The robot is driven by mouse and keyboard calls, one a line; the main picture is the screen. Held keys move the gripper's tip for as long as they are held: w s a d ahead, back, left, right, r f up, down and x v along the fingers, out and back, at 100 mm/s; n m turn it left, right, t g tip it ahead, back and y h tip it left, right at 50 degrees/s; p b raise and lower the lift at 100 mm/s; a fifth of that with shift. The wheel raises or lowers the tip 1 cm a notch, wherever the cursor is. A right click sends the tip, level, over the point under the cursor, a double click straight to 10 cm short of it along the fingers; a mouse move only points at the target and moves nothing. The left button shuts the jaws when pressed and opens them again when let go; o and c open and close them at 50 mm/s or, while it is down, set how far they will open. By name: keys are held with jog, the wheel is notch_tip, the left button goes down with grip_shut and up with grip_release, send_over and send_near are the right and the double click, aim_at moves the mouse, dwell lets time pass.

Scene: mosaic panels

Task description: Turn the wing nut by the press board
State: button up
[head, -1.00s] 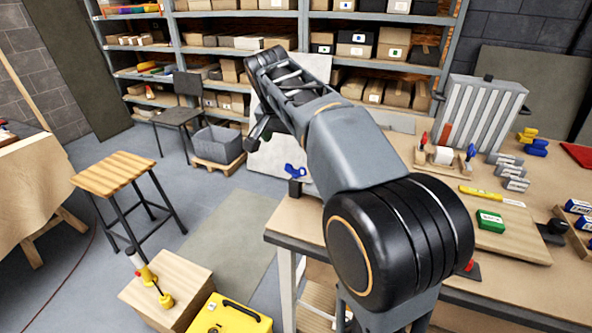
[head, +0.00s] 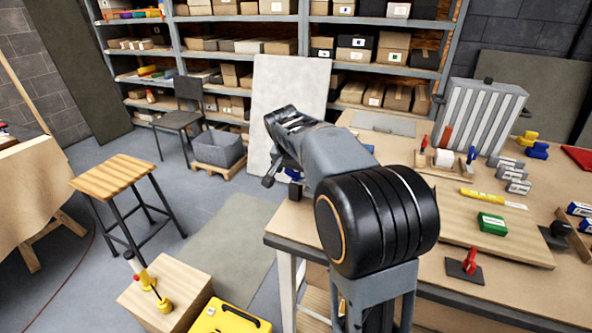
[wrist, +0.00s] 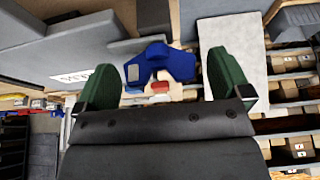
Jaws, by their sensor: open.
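A blue wing nut (head: 293,174) stands near the left edge of the workbench (head: 400,215), mostly hidden behind my arm in the head view. In the wrist view the blue wing nut (wrist: 160,65) shows its two wings, with a small red part and a pale part just below it. My gripper (wrist: 163,80) is open, with one green finger on each side of the wing nut. Gaps show between the fingers and the wings, and I see no contact. In the head view the fingers cannot be made out. I cannot tell which object is the press board.
A ribbed panel (head: 484,115) stands at the back of the bench. A yellow wing-shaped piece (head: 526,138), a blue one (head: 537,150), a green box (head: 492,223) and a red-handled piece (head: 469,262) lie to the right. A stool (head: 127,175) and yellow case (head: 230,318) stand left.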

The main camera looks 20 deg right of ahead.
jog(key=shift+c, duration=0.2)
jog(key=c, duration=0.9)
jog(key=shift+n, duration=0.4)
jog(key=n+t+y, duration=0.1)
jog(key=n, duration=0.3)
jog(key=n+y, duration=0.2)
jog(key=n, duration=0.2)
jog(key=shift+n+t+p, duration=0.3)
jog(key=n+y, duration=0.1)
jog(key=n, duration=0.3)
jog(key=shift+y, duration=0.4)
jog(key=shift+n+g+y+b, duration=0.3)
jog(key=shift+n+g+y, duration=0.35)
jog(key=shift+n, duration=1.85)
